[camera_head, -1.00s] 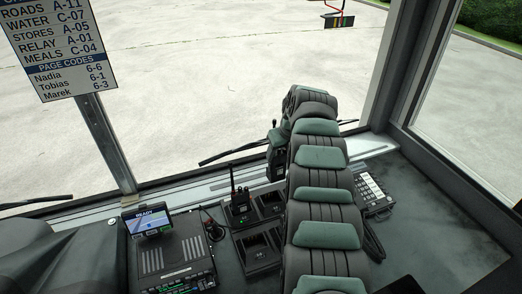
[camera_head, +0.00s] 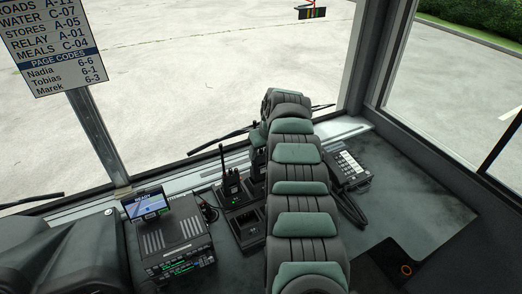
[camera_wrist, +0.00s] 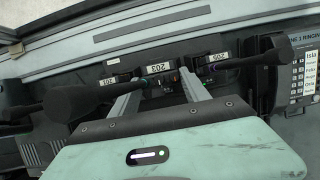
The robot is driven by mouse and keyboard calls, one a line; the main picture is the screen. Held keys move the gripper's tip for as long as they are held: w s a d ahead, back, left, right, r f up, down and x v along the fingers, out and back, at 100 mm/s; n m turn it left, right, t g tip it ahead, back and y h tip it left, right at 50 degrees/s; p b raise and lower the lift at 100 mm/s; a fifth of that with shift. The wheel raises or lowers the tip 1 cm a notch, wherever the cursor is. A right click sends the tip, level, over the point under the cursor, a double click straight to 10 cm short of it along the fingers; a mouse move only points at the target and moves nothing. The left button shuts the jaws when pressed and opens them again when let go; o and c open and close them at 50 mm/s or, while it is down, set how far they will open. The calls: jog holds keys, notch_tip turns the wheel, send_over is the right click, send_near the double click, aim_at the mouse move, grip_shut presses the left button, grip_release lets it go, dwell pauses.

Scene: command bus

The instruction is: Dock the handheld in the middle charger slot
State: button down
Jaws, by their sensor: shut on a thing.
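In the head view the charger (camera_head: 240,213) sits on the dash. A black handheld with an upright antenna (camera_head: 231,184) stands in its left part. A second black handheld (camera_head: 257,163) shows at the left edge of my arm, farther back. In the wrist view my gripper (camera_wrist: 162,82) is shut on the dark top of a handheld (camera_wrist: 163,87), close in front of the middle label, 202 (camera_wrist: 157,68). Its lower end and the middle slot's mouth are hidden, so I cannot tell whether it is seated. My arm hides the charger's right part in the head view.
A radio unit with a small screen (camera_head: 147,203) is left of the charger. A keypad phone (camera_head: 347,169) with a cord is to the right. The windscreen ledge and wiper lie behind. The dash at far right is mostly clear.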

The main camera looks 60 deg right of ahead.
jog(key=shift+f, duration=1.5)
jog(key=shift+f+b, duration=0.45)
jog(key=shift+b, duration=0.2)
jog(key=shift+f+b, duration=0.45)
jog(key=shift+b, duration=0.5)
jog(key=shift+c, duration=2.3)
grip_release()
jog(key=shift+v, duration=0.75)
jog(key=b, duration=0.2)
send_near(262, 159)
jog(key=shift+f, duration=0.35)
